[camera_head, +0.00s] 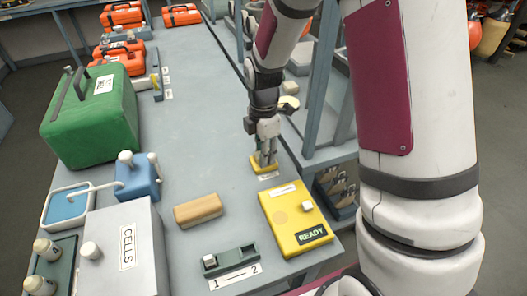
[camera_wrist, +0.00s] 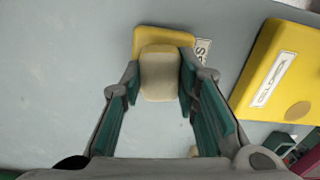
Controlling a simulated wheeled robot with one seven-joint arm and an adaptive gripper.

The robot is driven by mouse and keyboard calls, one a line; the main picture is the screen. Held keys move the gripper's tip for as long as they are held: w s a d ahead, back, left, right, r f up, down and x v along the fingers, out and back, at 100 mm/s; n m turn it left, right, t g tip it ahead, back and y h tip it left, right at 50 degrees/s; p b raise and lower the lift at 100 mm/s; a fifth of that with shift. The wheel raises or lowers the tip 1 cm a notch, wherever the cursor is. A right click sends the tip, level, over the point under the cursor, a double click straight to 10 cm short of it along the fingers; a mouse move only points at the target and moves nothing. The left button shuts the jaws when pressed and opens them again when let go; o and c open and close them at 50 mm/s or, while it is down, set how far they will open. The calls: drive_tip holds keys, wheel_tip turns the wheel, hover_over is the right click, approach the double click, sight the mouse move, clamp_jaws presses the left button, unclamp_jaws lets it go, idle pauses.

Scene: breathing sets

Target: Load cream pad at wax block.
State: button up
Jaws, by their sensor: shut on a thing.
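My gripper (camera_head: 264,158) points down over the table, with its fingers closed around the cream pad. In the wrist view the cream pad (camera_wrist: 160,76) sits between the two green-lined fingers (camera_wrist: 160,85). A small flat yellow block (camera_head: 258,170), which looks like the wax block, lies directly below; in the wrist view the yellow block (camera_wrist: 164,35) shows beyond the pad and is partly covered by it. I cannot tell whether the pad touches it. A small white label lies beside the yellow block, its text unreadable.
A yellow box marked READY (camera_head: 294,219) stands close by at the right front. A tan block (camera_head: 198,209), a grey CELLS box (camera_head: 122,250) and a green case (camera_head: 90,125) stand to the left. A blue post (camera_head: 319,75) rises right of my arm. The table's middle is clear.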

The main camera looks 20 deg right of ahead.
drive_tip(key=shift+r+p, duration=2.1)
drive_tip(key=shift+r, duration=1.4)
drive_tip(key=m, duration=0.2)
drive_tip(key=f+m, duration=0.1)
drive_tip(key=m, duration=0.1)
drive_tip(key=shift+f+m, duration=0.2)
drive_tip(key=shift+m, duration=0.1)
drive_tip(key=m, duration=0.2)
drive_tip(key=f+m, duration=0.1)
drive_tip(key=m, duration=0.2)
drive_tip(key=shift+s+f, duration=0.1)
drive_tip(key=shift+f, duration=0.1)
drive_tip(key=m, duration=0.3)
drive_tip(key=f+m, duration=0.1)
drive_tip(key=m, duration=0.1)
drive_tip(key=shift+s+f+m, duration=0.1)
drive_tip(key=shift+f+m, duration=0.05)
drive_tip(key=shift+m, duration=0.25)
drive_tip(key=m, duration=0.2)
drive_tip(key=f+m, duration=0.1)
drive_tip(key=m, duration=0.1)
